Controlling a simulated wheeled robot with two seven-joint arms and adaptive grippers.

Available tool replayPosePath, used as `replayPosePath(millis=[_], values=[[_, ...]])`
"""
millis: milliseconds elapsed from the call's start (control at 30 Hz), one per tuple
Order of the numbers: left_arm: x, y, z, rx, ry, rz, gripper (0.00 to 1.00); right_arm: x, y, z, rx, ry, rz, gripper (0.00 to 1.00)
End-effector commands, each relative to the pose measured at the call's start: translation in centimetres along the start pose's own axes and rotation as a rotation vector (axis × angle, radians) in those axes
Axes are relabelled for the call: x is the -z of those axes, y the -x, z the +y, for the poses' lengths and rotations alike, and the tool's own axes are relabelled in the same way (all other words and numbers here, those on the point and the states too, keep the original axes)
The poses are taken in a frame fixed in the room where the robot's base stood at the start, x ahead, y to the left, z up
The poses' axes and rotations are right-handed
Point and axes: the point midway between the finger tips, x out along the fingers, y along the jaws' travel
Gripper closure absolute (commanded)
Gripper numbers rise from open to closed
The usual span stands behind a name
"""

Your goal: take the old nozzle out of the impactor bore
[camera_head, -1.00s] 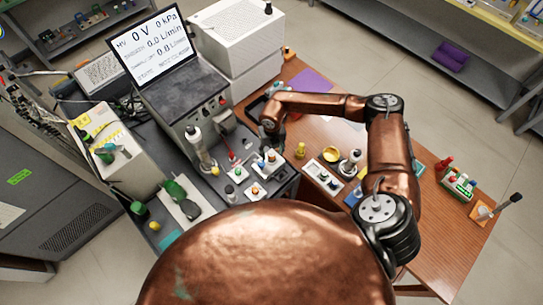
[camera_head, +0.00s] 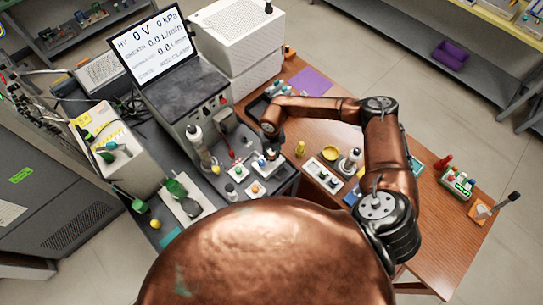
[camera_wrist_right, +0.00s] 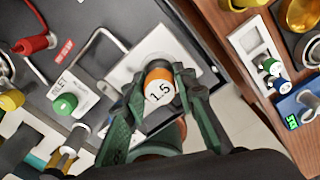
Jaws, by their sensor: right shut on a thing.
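In the right wrist view, my right gripper (camera_wrist_right: 160,88) is shut on an orange nozzle (camera_wrist_right: 158,74) with a white top face marked "1.5". The nozzle is above or in a pale square block (camera_wrist_right: 128,72) on the dark bench unit. The fingers hide its lower part, so I cannot tell whether it is still seated in the bore. In the head view, my right gripper (camera_head: 271,150) is over the pale blocks at the right end of the bench unit and covers the nozzle. My left gripper is not in view.
A green knob (camera_wrist_right: 65,103) on a white INLET plate stands left of the gripper. A bent metal handle (camera_wrist_right: 104,46) is close by. A white tray (camera_head: 323,176) with small parts and a yellow dish (camera_head: 331,154) sit on the wooden table.

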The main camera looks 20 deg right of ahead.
Motion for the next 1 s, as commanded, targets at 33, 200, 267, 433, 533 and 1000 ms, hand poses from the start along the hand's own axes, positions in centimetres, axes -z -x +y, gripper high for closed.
replayPosePath(millis=[33, 200, 267, 433, 533, 1000], values=[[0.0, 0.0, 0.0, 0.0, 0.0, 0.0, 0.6, 0.0, 0.0, 0.0, 0.0, 0.0, 0.0, 0.93], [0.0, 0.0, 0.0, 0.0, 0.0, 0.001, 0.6, 0.0, 0.1, 0.0, -0.001, 0.0, -0.001, 1.0], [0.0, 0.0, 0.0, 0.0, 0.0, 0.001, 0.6, 0.0, 0.1, 0.0, -0.001, 0.0, -0.001, 1.0], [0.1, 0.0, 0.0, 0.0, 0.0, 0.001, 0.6, -0.1, 0.2, 0.0, -0.001, 0.0, -0.001, 1.0], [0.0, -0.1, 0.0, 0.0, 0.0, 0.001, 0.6, -0.1, 0.7, 0.0, -0.001, 0.0, -0.002, 1.0], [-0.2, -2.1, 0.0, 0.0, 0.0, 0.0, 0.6, 3.8, 7.5, -0.1, -0.001, 0.004, -0.005, 1.0]])
